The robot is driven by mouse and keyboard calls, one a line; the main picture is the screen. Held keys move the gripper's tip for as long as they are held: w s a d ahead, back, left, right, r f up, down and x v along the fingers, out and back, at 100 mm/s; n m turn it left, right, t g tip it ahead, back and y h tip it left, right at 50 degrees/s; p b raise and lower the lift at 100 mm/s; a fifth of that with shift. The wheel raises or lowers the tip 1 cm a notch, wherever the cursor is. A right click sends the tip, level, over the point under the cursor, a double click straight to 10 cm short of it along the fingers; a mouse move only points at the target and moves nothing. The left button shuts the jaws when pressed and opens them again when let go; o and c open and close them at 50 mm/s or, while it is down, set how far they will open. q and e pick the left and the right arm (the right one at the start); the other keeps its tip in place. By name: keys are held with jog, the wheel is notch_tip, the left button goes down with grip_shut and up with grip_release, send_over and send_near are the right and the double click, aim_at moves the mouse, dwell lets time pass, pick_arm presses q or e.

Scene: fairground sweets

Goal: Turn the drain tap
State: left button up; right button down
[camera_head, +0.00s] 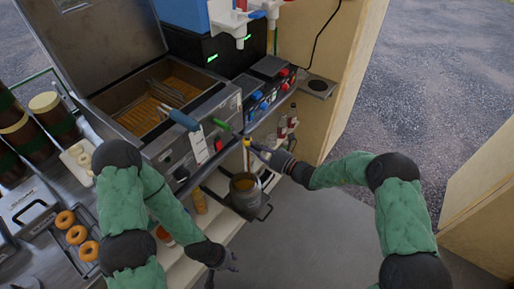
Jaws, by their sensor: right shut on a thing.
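The fryer (226,98) is a metal unit with its lid up and amber oil under the wire basket. The drain tap (247,143), with a yellow part, is at the fryer's lower right front. My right gripper (256,149) is shut on it; the fingers hide much of the tap. A yellowish strip hangs below, above a dark pot (244,197) with a yellowish inside; I cannot tell if it is flowing oil. My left gripper (229,262) hangs low, near the shelf's front edge, away from the tap; its fingers are too small to judge.
Doughnuts (76,235) and jars stand left. Red and blue knobs line the unit on the right. The floor in front is clear.

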jog(key=shift+s+f, duration=0.15)
jog(key=shift+f, duration=0.2)
jog(key=c, duration=1.2)
grip_release()
jog(key=shift+c, duration=0.2)
jog(key=shift+d+r, duration=0.1)
jog(key=shift+r, duration=0.1)
jog(key=v, duration=1.2)
